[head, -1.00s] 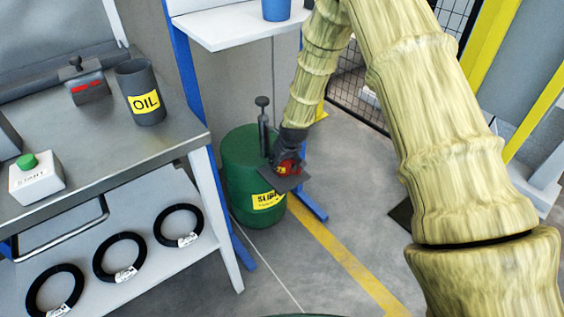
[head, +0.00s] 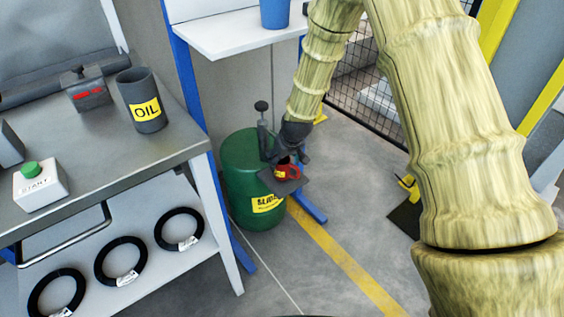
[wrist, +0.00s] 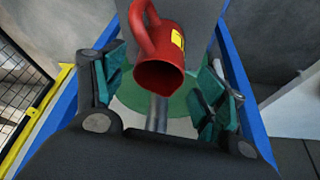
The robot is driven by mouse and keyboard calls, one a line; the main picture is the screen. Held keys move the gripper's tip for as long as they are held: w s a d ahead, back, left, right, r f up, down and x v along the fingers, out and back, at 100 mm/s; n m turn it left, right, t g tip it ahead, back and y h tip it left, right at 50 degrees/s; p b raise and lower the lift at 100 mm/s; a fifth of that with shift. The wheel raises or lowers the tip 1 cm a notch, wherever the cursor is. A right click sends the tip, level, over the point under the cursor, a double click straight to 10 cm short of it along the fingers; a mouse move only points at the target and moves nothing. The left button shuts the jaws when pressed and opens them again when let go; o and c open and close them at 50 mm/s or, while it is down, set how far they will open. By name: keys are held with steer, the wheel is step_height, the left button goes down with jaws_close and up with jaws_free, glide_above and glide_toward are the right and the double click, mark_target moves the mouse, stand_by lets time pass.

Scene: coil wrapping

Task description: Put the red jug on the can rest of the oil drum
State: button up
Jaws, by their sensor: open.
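The red jug (head: 288,170) with a yellow label stands on the dark can rest (head: 286,186), a flat plate at the front of the green oil drum (head: 243,165). In the wrist view the jug (wrist: 162,60) shows its open mouth and handle, with the grey plate (wrist: 193,13) behind it. My gripper (head: 283,157) is just above and behind the jug. In the wrist view its fingers (wrist: 165,88) are spread wide on both sides, apart from the jug. A dark pump with a knob (head: 262,120) rises from the drum beside my gripper.
A metal workbench (head: 180,138) at left holds a dark OIL container (head: 141,100) and a START button box (head: 40,186). Black coils (head: 120,260) lie on its lower shelf. A white shelf (head: 235,38) with a blue container (head: 274,12) is above the drum.

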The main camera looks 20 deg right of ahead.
steer(key=v, duration=0.6)
steer(key=s+f+g, duration=0.2)
steer(key=s+f, duration=1.5)
steer(key=s, duration=0.3)
steer(key=s+f+g, duration=0.1)
steer(key=s+f, duration=0.2)
steer(key=s, duration=0.9)
steer(key=s+f+m+g, duration=0.1)
steer(key=s+f, duration=0.3)
steer(key=s, duration=0.8)
steer(key=shift+s+a+m+h+p, duration=0.3)
steer(key=shift+s+p, duration=0.1)
steer(key=shift+p, duration=0.05)
